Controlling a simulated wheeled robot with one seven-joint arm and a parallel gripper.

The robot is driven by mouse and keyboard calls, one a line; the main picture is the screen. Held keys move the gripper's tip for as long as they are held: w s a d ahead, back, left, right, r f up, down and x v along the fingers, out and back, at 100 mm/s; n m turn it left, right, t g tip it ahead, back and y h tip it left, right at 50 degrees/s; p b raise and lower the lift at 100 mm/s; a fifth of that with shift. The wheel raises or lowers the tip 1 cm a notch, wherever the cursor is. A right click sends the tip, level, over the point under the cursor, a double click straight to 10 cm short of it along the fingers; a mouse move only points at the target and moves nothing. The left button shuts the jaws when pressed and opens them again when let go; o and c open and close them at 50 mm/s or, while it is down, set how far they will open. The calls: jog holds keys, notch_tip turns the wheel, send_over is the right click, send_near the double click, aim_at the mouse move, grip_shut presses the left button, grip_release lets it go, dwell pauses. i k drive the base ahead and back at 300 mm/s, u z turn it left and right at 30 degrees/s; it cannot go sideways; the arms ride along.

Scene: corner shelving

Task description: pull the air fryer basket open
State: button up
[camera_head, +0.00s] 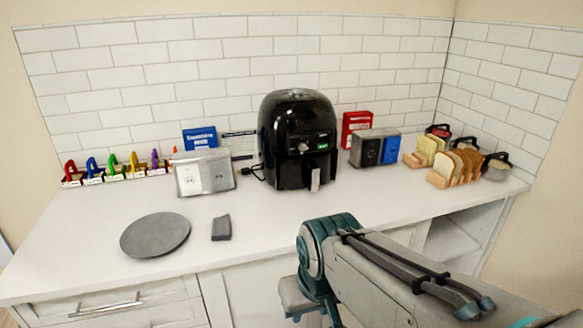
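The black air fryer (298,135) stands upright on the white counter, near the back wall and about mid-picture. Its basket front looks closed, with a grey handle (315,180) at the lower front. My arm comes in from the lower right, well in front of the fryer and apart from it. The end of my arm points down near the counter's front edge. My gripper's fingers are hidden or out of the picture, so I cannot see whether it is open or shut.
A grey round plate (155,235) and small grey block (221,228) lie in front. Bread slices (455,167) and a black-and-blue box (375,149) stand right. Counter directly before the fryer is clear.

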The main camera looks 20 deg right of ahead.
aim_at(311, 172)
jog(key=k, duration=0.6)
jog(key=z, duration=0.8)
jog(key=i, duration=1.6)
jog(key=u, duration=0.8)
